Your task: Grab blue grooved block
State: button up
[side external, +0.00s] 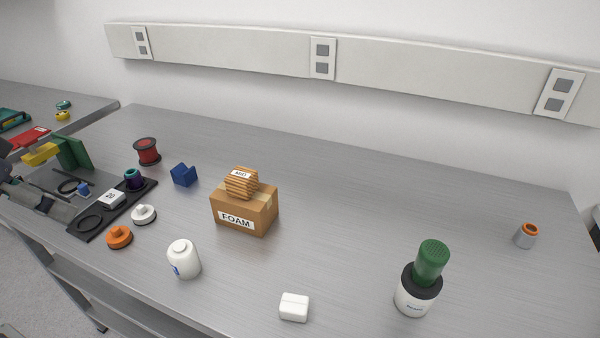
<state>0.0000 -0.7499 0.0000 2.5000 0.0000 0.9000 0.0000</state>
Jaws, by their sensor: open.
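The blue grooved block (184,175) sits on the grey metal bench, left of the cardboard box, in the side external view. It is dark blue, with a notch-like dip at its top. Nothing touches it. I cannot make out my gripper's fingers in this view. Dark and grey parts at the left edge are cut off by the frame, and I cannot tell whether they are mine.
A FOAM box (229,218) with a ribbed orange piece (241,183) on top stands right of the block. A red spool (147,151) and a black tray (91,222) lie left. A white bottle (184,260) stands in front. The bench's back middle is clear.

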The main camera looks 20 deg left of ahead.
jog(key=w+r+m+t, duration=0.2)
jog(key=w+r, duration=0.5)
jog(key=w, duration=0.3)
jog(key=n+g, duration=0.1)
jog(key=g, duration=0.2)
send_over(183, 171)
jog(key=s, duration=0.3)
jog(key=f, duration=2.5)
jog(key=shift+d, duration=0.2)
jog(key=shift+x, duration=3.05)
jog(key=shift+w+r, duration=0.1)
jog(key=c, duration=1.5)
